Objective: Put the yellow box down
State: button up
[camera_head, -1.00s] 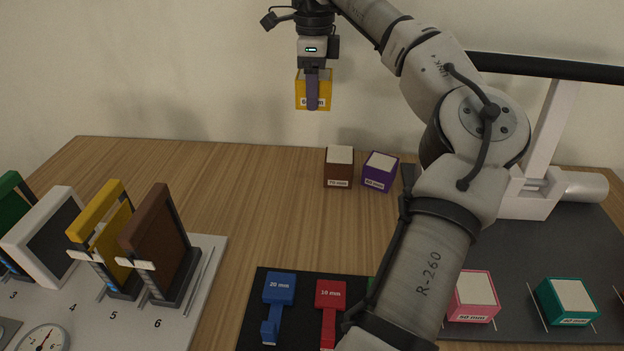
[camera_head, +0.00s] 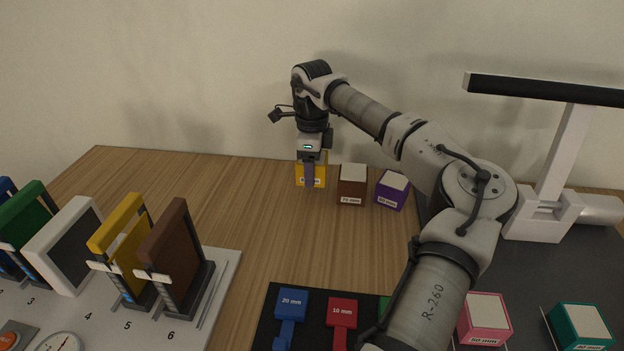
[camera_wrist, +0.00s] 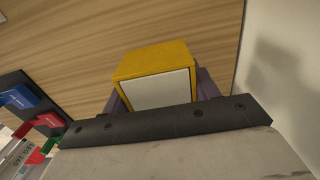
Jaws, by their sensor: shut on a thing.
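The yellow box (camera_head: 302,171) has a white top and a label on its front, partly hidden by a finger. My gripper (camera_head: 309,174) is shut on it from above. The box is upright at the back of the wooden table, left of the brown box. I cannot tell whether its underside touches the wood. In the wrist view the yellow box (camera_wrist: 155,61) sits between my two purple fingers, its white face toward the camera.
A brown 70 mm box (camera_head: 352,187) and a purple box (camera_head: 391,191) stand just right of the yellow box. Upright coloured frames (camera_head: 180,260) stand on a white board at left. A dark mat (camera_head: 262,335) holds blue and red pieces in front. Bare wood (camera_head: 230,200) lies left of the gripper.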

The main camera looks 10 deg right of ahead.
aim_at(312, 193)
jog(key=shift+f+p, duration=0.35)
jog(key=shift+f, duration=1.85)
jog(key=o, duration=1.1)
jog(key=shift+f, duration=0.15)
jog(key=shift+c, duration=0.2)
notch_tip(312, 193, up, 12)
jog(key=shift+r+b, duration=0.2)
jog(key=shift+b, duration=0.55)
